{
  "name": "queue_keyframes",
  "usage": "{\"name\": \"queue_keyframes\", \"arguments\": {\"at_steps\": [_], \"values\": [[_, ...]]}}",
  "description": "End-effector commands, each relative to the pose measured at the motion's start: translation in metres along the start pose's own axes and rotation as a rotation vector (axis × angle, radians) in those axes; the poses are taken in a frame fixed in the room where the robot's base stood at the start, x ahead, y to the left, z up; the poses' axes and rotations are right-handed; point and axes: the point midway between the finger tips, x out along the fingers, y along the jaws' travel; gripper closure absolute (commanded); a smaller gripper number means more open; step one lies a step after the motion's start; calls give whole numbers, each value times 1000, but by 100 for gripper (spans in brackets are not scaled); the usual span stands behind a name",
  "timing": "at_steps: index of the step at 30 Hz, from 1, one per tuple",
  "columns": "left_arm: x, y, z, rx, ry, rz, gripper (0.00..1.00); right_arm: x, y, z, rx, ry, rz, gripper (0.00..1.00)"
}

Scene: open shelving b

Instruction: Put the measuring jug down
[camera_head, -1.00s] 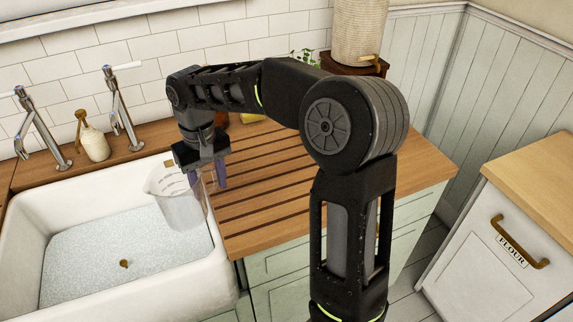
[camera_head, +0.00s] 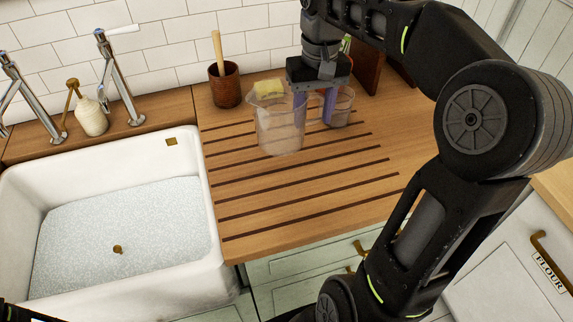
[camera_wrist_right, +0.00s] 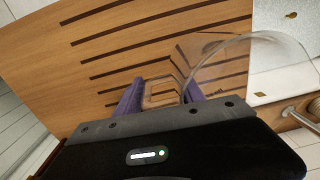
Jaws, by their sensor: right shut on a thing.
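The clear measuring jug (camera_head: 279,130) is upright over the grooved wooden draining board (camera_head: 300,190), right of the sink. My right gripper (camera_head: 313,108) is at the jug's right side, with its purple fingers shut on the handle. In the right wrist view the handle (camera_wrist_right: 160,93) lies between the fingers, and the clear jug body (camera_wrist_right: 250,68) is at upper right. I cannot tell whether the jug's base touches the board.
The white sink (camera_head: 215,225) is at left. A brown pot with a wooden handle (camera_head: 224,87) and a yellow sponge (camera_head: 269,88) are behind the jug. A clear cup (camera_head: 342,108) stands close to the gripper's right. The front of the board is clear.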

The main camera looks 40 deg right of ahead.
Motion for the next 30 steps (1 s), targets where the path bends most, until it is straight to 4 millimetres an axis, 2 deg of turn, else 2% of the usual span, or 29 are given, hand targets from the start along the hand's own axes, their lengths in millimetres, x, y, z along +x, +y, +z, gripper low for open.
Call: {"name": "queue_keyframes", "arguments": {"at_steps": [12, 23, 30], "values": [[-2, 1, 0, 1, 0, 0, 64, 58, 2, 0, 1, -2, 1, 100], [-1, 1, 0, 0, 0, 0, 64, 63, 2, 0, 1, 0, 1, 100], [-4, 2, 0, 0, -1, -1, 64, 92, 3, 0, 2, -4, 0, 100]]}}
